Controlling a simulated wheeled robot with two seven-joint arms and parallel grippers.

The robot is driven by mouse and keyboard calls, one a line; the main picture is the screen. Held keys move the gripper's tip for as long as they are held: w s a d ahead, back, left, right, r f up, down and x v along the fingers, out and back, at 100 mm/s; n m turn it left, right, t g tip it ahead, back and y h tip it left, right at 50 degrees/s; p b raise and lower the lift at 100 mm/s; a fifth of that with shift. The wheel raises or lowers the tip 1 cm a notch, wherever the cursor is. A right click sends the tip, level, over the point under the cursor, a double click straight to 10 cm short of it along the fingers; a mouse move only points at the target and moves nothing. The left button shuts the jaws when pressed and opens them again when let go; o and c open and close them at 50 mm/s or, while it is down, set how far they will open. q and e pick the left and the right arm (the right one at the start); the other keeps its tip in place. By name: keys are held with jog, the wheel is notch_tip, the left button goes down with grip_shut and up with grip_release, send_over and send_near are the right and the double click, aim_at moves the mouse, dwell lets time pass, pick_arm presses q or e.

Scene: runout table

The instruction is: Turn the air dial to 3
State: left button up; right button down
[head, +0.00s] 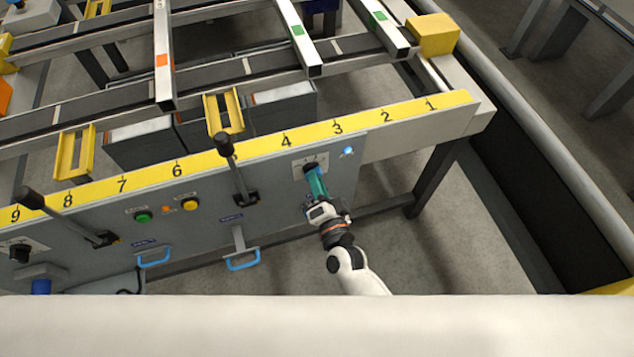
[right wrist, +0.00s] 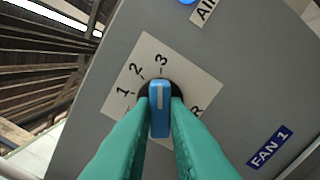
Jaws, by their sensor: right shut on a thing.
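The air dial is a blue knob with a white pointer line (right wrist: 159,92), on a pale plate (right wrist: 140,70) marked 1, 2 and 3. Part of another mark, like an R, shows at the plate's right; the rest is hidden by my fingers. The pointer line points up the picture, at or very close to the 3. My right gripper (right wrist: 159,118) has its teal fingers shut on the knob, one on each side. In the head view the right gripper (head: 314,180) reaches the dial's plate (head: 298,164) on the grey panel. My left gripper is not in view.
A blue lamp (head: 348,151) is lit right of the dial. A black-knobbed lever (head: 238,175) stands left of it, with green (head: 143,217) and yellow (head: 190,204) buttons farther left. A blue handle (head: 243,262) juts out below. A yellow numbered strip (head: 260,143) runs above.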

dwell(0.3)
jog(key=c, duration=1.4)
grip_release()
jog(key=shift+c, duration=0.2)
jog(key=v, duration=1.2)
